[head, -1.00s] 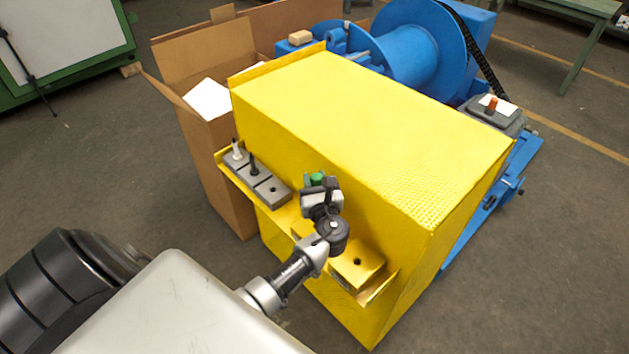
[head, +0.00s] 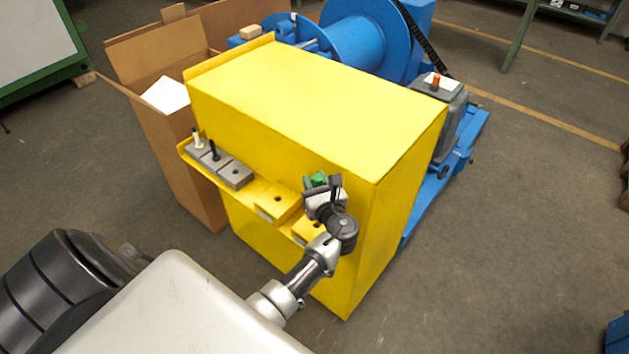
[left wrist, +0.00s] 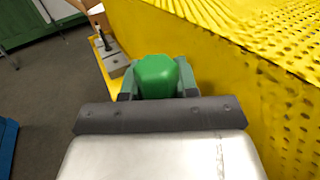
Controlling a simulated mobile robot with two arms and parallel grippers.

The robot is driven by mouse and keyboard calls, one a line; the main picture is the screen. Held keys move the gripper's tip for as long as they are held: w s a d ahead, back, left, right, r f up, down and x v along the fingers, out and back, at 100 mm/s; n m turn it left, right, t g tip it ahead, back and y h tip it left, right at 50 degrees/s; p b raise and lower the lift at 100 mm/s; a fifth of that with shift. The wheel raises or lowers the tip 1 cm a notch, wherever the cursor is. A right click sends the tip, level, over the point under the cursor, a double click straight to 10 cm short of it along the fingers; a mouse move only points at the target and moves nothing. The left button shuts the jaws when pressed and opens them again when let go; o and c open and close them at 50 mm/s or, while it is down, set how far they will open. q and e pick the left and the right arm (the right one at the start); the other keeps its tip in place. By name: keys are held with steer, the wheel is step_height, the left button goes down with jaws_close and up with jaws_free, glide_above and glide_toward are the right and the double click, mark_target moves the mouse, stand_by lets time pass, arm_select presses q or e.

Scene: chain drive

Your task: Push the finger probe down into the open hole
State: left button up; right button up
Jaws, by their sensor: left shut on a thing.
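My left gripper (head: 318,184) is shut on a green-topped piece, which I take to be the finger probe (head: 317,179). The green top also shows between the jaws in the left wrist view (left wrist: 157,76); its lower end is hidden. The gripper is over the right end of the yellow ledge, close to the yellow housing's front. A yellow block (head: 266,205) on the ledge has an open hole in its top. A second yellow block (head: 304,229) lies under my gripper, partly covered. A grey block (head: 236,178) further left also has an empty hole. My right gripper is out of view.
Two more grey blocks at the ledge's left end hold a white-topped pin (head: 197,140) and a black pin (head: 214,152). The big yellow housing (head: 310,100) stands behind the ledge. A cardboard box (head: 170,135) is at its left; blue machinery stands behind.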

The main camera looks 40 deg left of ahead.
arm_select(q)
steer(key=shift+f+b, duration=2.25)
steer(key=shift+f, duration=0.65)
steer(key=shift+r+p, duration=0.1)
steer(key=shift+p, duration=0.35)
steer(key=shift+f+b, duration=2.1)
steer(key=shift+f, duration=0.6)
steer(key=o, duration=1.1)
steer(key=shift+c, duration=0.2)
steer(key=shift+s+d+f, duration=0.1)
steer(key=shift+d, duration=0.05)
